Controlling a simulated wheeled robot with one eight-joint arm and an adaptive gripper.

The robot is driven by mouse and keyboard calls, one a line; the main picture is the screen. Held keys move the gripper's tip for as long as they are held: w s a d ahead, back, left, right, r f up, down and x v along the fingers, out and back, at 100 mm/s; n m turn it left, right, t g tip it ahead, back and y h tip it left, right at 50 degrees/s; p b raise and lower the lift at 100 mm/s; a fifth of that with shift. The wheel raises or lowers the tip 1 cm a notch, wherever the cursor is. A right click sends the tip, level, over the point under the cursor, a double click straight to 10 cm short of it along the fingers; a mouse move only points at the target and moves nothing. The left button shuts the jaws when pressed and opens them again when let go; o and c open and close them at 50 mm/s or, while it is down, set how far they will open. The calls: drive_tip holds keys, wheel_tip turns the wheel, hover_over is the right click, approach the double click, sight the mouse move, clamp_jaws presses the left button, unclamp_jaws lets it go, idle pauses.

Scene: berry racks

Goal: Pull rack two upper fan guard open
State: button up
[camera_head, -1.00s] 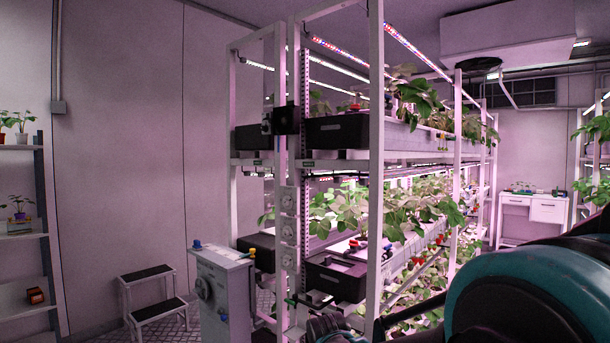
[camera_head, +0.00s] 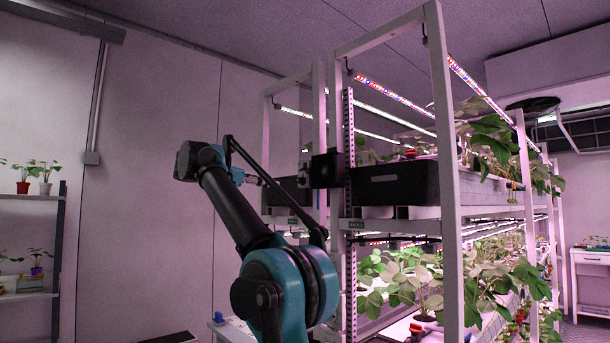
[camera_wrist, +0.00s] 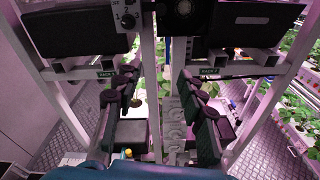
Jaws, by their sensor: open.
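Rack two (camera_head: 440,130) is a white frame with a "RACK 2" label on its upper shelf edge. A dark square box (camera_head: 326,170), which looks like the upper fan unit, sits on its front post beside a black tray. In the wrist view a black square with a round face (camera_wrist: 183,8), likely the same fan unit, is cut off by the top edge. I cannot make out the guard's hinge or handle. My gripper (camera_wrist: 158,110) is open and empty, its dark fingers wide apart. In the head view my gripper (camera_head: 252,180) is left of the box, apart from it.
Black trays (camera_head: 395,182) stand on the upper shelves, with plants behind. A white panel with knobs (camera_wrist: 125,15) is on rack one's side. A shelf with potted plants (camera_head: 28,240) stands far left.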

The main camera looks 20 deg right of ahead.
wheel_tip(320, 180, up, 4)
drive_tip(key=r+h, duration=0.1)
drive_tip(key=n, duration=0.1)
approach(308, 171)
drive_tip(key=x, duration=0.9)
clamp_jaws()
